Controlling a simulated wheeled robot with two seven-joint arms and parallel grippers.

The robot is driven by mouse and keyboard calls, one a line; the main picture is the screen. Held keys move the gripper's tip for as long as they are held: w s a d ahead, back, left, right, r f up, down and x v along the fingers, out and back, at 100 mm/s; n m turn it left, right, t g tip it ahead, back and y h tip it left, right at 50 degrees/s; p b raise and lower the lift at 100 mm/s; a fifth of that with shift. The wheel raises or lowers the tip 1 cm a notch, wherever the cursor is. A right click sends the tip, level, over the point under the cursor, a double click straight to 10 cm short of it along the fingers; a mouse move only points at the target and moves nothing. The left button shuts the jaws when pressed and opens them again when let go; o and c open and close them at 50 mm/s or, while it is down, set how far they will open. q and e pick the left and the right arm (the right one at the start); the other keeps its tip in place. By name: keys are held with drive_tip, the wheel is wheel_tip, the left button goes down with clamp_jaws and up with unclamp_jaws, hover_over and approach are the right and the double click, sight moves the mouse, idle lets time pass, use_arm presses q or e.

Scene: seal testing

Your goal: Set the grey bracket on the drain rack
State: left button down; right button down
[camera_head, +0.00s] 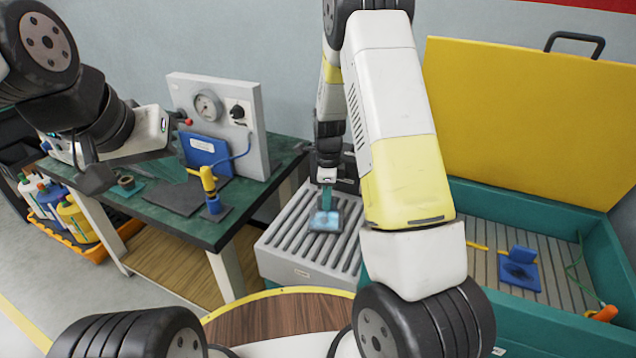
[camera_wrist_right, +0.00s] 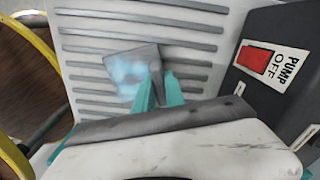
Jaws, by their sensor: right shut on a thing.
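The grey bracket (camera_head: 325,221) is a small square plate with light-blue patches on its face. My right gripper (camera_head: 327,196) is shut on it and holds it over the slats of the drain rack (camera_head: 283,276). The right wrist view shows the bracket (camera_wrist_right: 128,72) between the teal fingertips (camera_wrist_right: 156,90), with the rack's slats (camera_wrist_right: 195,28) behind it. I cannot tell whether the bracket touches the slats. My left gripper (camera_head: 97,178) is above the green-topped table at the left. Its fingers are too unclear to judge.
A dark box with a red pump switch (camera_wrist_right: 257,60) stands beside the rack. The green table (camera_head: 215,232) holds a gauge panel (camera_head: 222,100) and a yellow-handled fitting (camera_head: 209,182). A teal tank (camera_head: 560,318) with a raised yellow lid (camera_head: 525,120) stands at the right. Other slats are clear.

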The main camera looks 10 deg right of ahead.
drive_tip(key=shift+f, duration=0.3)
drive_tip(key=c, duration=1.3)
unclamp_jaws()
drive_tip(key=shift+r, duration=3)
drive_tip(key=s+r+n+t+y, duration=0.1)
drive_tip(key=s+r+n+t, duration=0.1)
drive_tip(key=s+r+n, duration=0.75)
drive_tip(key=s+r+n+t+y, duration=0.15)
drive_tip(key=s+r+n, duration=0.45)
drive_tip(key=r, duration=0.7)
drive_tip(key=s+r+n+t, duration=0.1)
drive_tip(key=s+n, duration=0.1)
drive_tip(key=s, duration=0.1)
drive_tip(key=s+n, duration=0.2)
drive_tip(key=s, duration=0.1)
drive_tip(key=s+a+r+n+t, duration=0.1)
drive_tip(key=s+n, duration=0.1)
drive_tip(key=s, duration=0.1)
drive_tip(key=shift+s+r+t, duration=0.3)
drive_tip(key=shift+r+t, duration=0.05)
